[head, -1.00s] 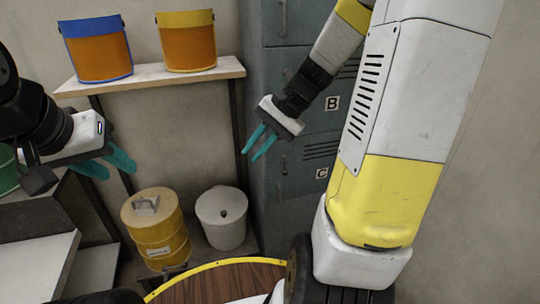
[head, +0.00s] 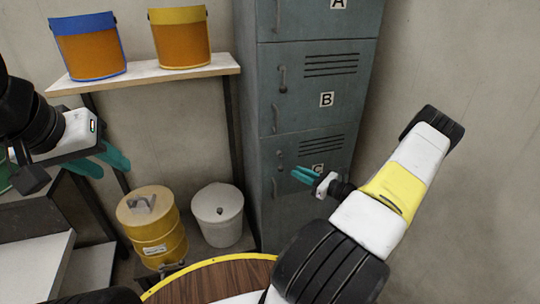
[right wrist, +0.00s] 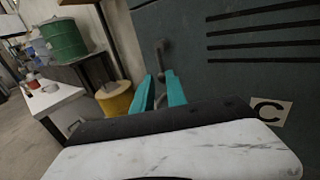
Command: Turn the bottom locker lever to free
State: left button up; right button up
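The bottom locker door (head: 335,147), marked C, is the lowest labelled door of the grey-blue locker. Its dark lever (right wrist: 161,58) hangs roughly straight down in the right wrist view, just beyond my fingertips and roughly in line with the gap. In the head view the lever is small and hard to make out. My right gripper (head: 298,172) is in front of door C, its teal fingers pointing left toward the lever side. It is open and empty; the right wrist view shows the gap between its fingers (right wrist: 159,82). My left gripper (head: 116,165) is open and empty at the left, far from the locker.
Doors A and B with their handles are above. A shelf (head: 150,75) holds two orange buckets. A yellow drum (head: 155,240) and a white bin (head: 218,222) stand left of the locker. A round wooden table (head: 215,280) is in front.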

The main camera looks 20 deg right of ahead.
aim_at(284, 165)
jog(key=shift+x, duration=3.8)
jog(key=shift+f, duration=0.1)
grip_shut()
